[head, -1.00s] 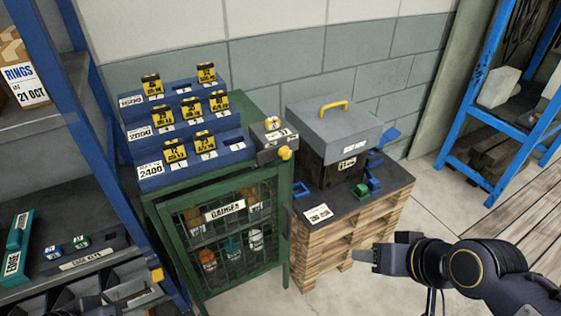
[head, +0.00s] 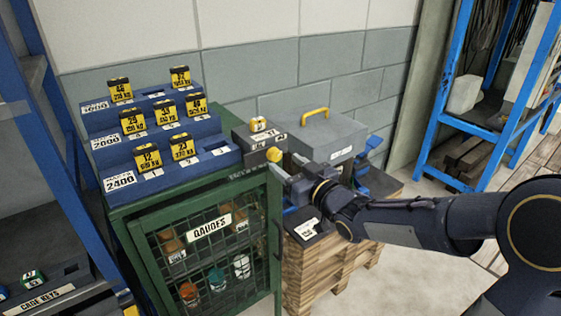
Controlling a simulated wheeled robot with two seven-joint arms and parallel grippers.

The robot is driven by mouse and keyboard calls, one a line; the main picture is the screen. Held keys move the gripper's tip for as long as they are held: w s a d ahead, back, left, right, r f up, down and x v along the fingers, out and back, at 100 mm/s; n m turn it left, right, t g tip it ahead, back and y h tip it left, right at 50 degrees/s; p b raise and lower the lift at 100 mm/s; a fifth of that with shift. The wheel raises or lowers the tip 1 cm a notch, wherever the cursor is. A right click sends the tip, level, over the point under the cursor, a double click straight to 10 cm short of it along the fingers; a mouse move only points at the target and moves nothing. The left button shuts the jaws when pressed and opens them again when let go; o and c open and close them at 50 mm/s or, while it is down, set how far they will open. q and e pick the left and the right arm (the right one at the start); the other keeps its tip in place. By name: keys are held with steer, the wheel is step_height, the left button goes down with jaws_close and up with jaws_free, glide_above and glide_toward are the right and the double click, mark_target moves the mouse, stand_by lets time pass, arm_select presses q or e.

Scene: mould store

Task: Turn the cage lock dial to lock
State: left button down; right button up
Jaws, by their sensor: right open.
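The green gauge cage (head: 205,237) with mesh door stands in the middle of the head view. A grey lock box (head: 248,143) sits at its top right corner. The yellow dial (head: 273,154) sticks out from the box's front right. Its pointer setting is too small to read. My right gripper (head: 279,167) is open, its fingertips close to the dial at its lower right. I cannot tell whether they touch it. My left gripper is not in view.
A blue stepped rack (head: 160,160) with yellow tagged blocks stands on the cage. A grey case with yellow handle (head: 325,140) stands on a wooden pallet stack (head: 320,262) at right, partly behind my right arm. Blue shelving stands at both sides.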

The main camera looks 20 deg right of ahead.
mark_target(277, 157)
steer(key=shift+x, duration=1.65)
steer(key=shift+c, duration=0.3)
jaws_close()
